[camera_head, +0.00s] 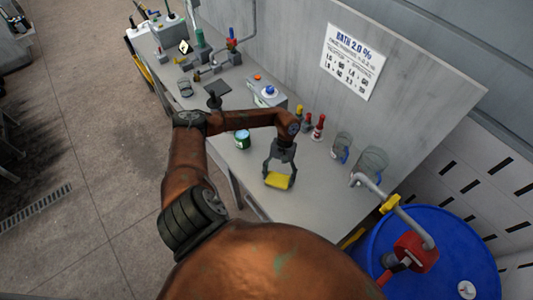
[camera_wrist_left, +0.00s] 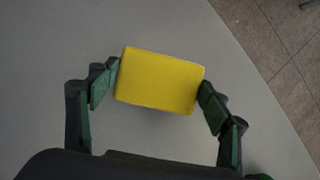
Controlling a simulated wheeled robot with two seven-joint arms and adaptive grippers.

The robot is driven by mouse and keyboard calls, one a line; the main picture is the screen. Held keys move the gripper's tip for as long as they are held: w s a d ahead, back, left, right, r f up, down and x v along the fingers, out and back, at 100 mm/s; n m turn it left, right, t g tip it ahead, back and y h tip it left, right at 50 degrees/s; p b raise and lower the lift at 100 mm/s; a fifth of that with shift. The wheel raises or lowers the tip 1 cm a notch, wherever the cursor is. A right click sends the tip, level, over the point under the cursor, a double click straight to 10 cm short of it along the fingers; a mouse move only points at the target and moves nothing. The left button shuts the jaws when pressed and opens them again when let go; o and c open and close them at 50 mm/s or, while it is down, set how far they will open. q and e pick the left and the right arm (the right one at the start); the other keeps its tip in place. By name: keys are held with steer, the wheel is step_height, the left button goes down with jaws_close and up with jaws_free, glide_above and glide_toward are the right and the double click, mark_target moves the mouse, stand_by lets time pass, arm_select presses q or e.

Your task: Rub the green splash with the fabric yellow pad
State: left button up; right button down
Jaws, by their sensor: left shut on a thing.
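The fabric yellow pad (camera_head: 277,181) is held between the fingers of my left gripper (camera_head: 280,173), low over the grey table's front part. In the left wrist view the pad (camera_wrist_left: 158,80) lies flat across the view, with a dark green-edged finger of my left gripper (camera_wrist_left: 160,82) at each short side. Whether the pad touches the tabletop I cannot tell. I see no green splash on the table; the pad, gripper and arm cover part of the surface. My right gripper is not in view.
The grey table (camera_head: 312,201) has bare room around the pad. A green-and-white can (camera_head: 242,139) stands to the left. Small red and yellow bottles (camera_head: 318,127) and clear glass jars (camera_head: 370,162) stand along the back wall. A blue drum (camera_head: 450,240) is at the right.

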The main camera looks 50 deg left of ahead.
mark_target(283, 184)
arm_select(q)
steer(key=d+p, duration=0.1)
steer(key=d, duration=0.2)
steer(key=shift+s+d+r+p, duration=0.1)
steer(key=shift+s+d+p, duration=0.05)
steer(key=shift+p, duration=0.2)
steer(key=shift+d+p, duration=0.2)
steer(key=shift+p, duration=0.15)
steer(key=shift+a, duration=0.2)
steer(key=shift+a+f+b, duration=0.35)
steer(key=shift+a, duration=0.1)
steer(key=shift+a+r+b, duration=0.15)
steer(key=shift+a+b, duration=0.3)
steer(key=shift+a, duration=0.3)
steer(key=shift+w+a+b, duration=0.15)
steer(key=shift+a+b, duration=0.7)
steer(key=shift+a, duration=0.65)
steer(key=shift+w+a+b, duration=0.2)
steer(key=shift+a+b, duration=0.7)
steer(key=shift+a, duration=0.6)
steer(key=shift+w+a+b, duration=0.15)
steer(key=shift+a+b, duration=0.7)
steer(key=shift+a, duration=0.65)
step_height(283, 184, up, 8)
steer(key=p, duration=0.2)
steer(key=shift+d+r+p, duration=0.15)
steer(key=shift+r+p, duration=0.05)
steer(key=shift+p, duration=0.2)
steer(key=shift+s+d, duration=0.1)
steer(key=shift+d, duration=0.05)
